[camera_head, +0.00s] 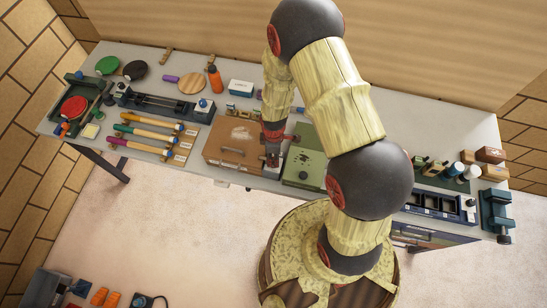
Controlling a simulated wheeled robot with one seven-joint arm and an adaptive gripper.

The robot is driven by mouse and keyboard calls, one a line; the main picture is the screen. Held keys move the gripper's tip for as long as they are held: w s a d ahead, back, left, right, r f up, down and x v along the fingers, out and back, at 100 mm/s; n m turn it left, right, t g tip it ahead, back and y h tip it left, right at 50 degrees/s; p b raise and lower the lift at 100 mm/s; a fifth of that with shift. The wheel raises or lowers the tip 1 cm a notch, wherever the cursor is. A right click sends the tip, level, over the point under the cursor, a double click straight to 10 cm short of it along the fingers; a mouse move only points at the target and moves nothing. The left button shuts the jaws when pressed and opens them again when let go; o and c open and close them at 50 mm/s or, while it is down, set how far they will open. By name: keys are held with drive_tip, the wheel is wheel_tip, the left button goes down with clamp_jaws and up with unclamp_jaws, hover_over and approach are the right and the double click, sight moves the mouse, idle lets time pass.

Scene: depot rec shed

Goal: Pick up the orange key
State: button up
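I cannot make out an orange key; it may be too small or hidden behind my arm. My gripper (272,160) points down at the bench, between the brown case (228,138) and the green box (303,168). It is close to the right edge of the brown case. Its fingertips are small and dark here, so I cannot tell whether they are open or shut, or whether anything is between them.
The long grey bench (212,120) is crowded. An orange bottle (214,79) and a blue-white box (241,87) stand at the back. Long-handled tools (150,135) lie left of the case. A dark compartment tray (437,207) sits right. Orange items (105,297) lie low at bottom left.

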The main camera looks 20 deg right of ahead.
drive_tip(key=shift+c, duration=0.4)
drive_tip(key=c, duration=0.7)
clamp_jaws()
